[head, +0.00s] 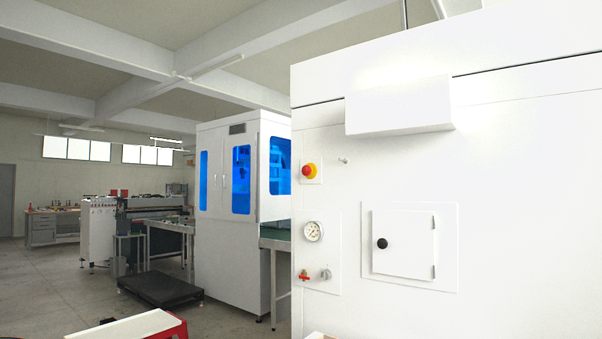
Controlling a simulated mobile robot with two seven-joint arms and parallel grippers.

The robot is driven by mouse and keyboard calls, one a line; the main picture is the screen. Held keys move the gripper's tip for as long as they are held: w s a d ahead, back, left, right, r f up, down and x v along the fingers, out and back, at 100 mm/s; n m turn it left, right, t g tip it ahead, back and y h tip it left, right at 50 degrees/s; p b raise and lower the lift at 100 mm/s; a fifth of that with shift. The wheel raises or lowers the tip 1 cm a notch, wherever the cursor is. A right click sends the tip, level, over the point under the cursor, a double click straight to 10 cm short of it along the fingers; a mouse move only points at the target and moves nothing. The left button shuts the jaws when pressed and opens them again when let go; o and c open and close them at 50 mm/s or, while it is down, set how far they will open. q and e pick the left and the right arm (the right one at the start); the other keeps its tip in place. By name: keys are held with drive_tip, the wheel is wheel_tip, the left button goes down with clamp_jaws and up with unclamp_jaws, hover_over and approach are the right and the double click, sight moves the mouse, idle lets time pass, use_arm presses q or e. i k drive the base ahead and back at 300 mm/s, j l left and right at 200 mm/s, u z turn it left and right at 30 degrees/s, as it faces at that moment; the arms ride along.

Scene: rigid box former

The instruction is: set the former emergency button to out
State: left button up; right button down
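The emergency button (309,171) is a red round knob on a yellow base, on a small white plate at the left part of the large white machine front (500,175). It is seen at an angle, and I cannot tell whether it is pressed in or out. Neither of my grippers is in the head view, and nothing touches the button.
Below the button are a pressure gauge (312,231), a red-handled valve (304,275) and a small door (404,244) with a black knob. A white box (398,107) juts out above. A white cabinet with blue windows (232,213) stands left; a red-and-white tray (128,325) is at bottom left.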

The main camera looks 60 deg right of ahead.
sight(306, 169)
drive_tip(key=i+j+u, duration=0.15)
drive_tip(key=j, duration=0.3)
drive_tip(key=i+j+u, duration=0.1)
drive_tip(key=i+j, duration=0.15)
drive_tip(key=j, duration=0.2)
drive_tip(key=i+j+u, duration=0.15)
drive_tip(key=j, duration=0.3)
drive_tip(key=i+j+u, duration=0.15)
drive_tip(key=i+j, duration=0.2)
drive_tip(key=i+z, duration=0.25)
drive_tip(key=i, duration=0.25)
drive_tip(key=i+j+z, duration=0.2)
drive_tip(key=i, duration=0.3)
drive_tip(key=i+j+z, duration=0.1)
drive_tip(key=i+z, duration=0.15)
drive_tip(key=i, duration=0.2)
drive_tip(key=i+l+z, duration=0.1)
drive_tip(key=i+z, duration=0.85)
drive_tip(key=i+j+z, duration=0.25)
drive_tip(key=z, duration=0.2)
drive_tip(key=i+l+z, duration=0.15)
drive_tip(key=i+z, duration=0.25)
drive_tip(key=i+l+z, duration=0.1)
drive_tip(key=i+z, duration=0.5)
drive_tip(key=z, duration=0.15)
drive_tip(key=i+j+z, duration=0.15)
drive_tip(key=i+z, duration=0.2)
